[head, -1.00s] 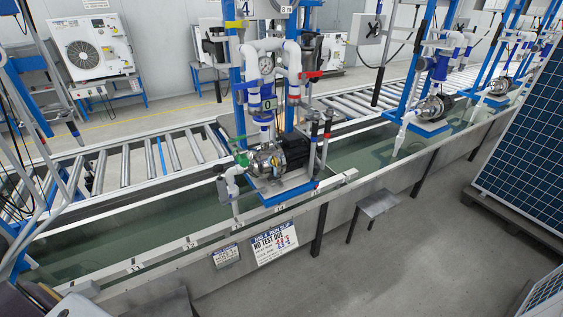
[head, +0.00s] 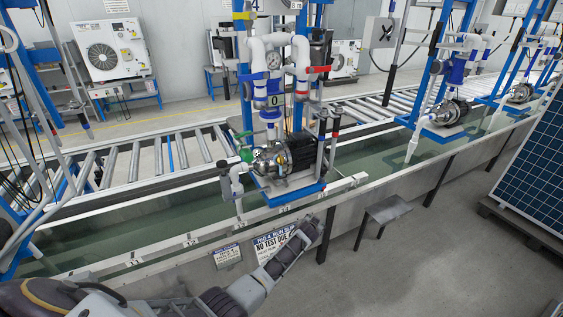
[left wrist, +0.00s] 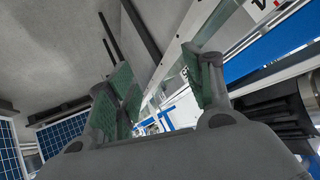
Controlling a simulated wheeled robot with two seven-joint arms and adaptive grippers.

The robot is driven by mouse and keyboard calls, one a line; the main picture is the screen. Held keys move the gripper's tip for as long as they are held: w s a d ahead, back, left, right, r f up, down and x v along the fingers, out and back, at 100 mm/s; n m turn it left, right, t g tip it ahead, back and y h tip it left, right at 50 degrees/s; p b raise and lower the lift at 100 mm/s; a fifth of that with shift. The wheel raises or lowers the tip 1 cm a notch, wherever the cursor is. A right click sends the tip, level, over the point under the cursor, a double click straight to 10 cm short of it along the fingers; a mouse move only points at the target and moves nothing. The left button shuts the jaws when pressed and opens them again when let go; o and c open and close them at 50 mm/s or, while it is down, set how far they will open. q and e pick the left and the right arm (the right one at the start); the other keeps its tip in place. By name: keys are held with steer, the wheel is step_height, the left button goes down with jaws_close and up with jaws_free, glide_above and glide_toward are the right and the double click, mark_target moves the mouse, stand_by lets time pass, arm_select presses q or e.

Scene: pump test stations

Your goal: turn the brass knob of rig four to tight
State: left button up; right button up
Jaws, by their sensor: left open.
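Rig four (head: 285,120) stands in the middle of the head view, a blue frame with white pipes, a round gauge and a steel pump (head: 270,160). I cannot make out the brass knob in either view. My left arm enters from the lower left; its gripper (head: 312,231) is in front of the trough wall, below and right of the pump, apart from the rig. In the left wrist view the green-padded fingers (left wrist: 165,88) are spread with nothing between them. My right gripper is not in view.
A long water trough (head: 180,246) with a metal rim runs under the rig. A small grey stool (head: 388,209) stands on the floor at its front. Solar panels (head: 530,160) stand at the right. The grey floor between is clear.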

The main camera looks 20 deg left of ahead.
arm_select(q)
steer(key=w+a+r+n+t+y+b, duration=0.1)
steer(key=w+a+r+n+y, duration=0.15)
steer(key=r, duration=0.75)
steer(key=w+a+r+n+y, duration=0.15)
steer(key=w+r, duration=0.25)
steer(key=r, duration=0.7)
steer(key=s+a+r+n+g+y, duration=0.2)
steer(key=s+a+r+n+y, duration=0.3)
steer(key=r+n, duration=0.3)
steer(key=shift+s+a+r+n+g+y+b, duration=0.2)
steer(key=shift+a+r+n+g+y+b, duration=0.15)
steer(key=shift+a+n, duration=0.4)
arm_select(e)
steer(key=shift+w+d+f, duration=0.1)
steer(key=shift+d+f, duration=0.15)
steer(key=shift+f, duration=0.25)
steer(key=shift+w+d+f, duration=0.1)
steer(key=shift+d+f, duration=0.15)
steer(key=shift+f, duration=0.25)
arm_select(q)
steer(key=shift+a, duration=0.1)
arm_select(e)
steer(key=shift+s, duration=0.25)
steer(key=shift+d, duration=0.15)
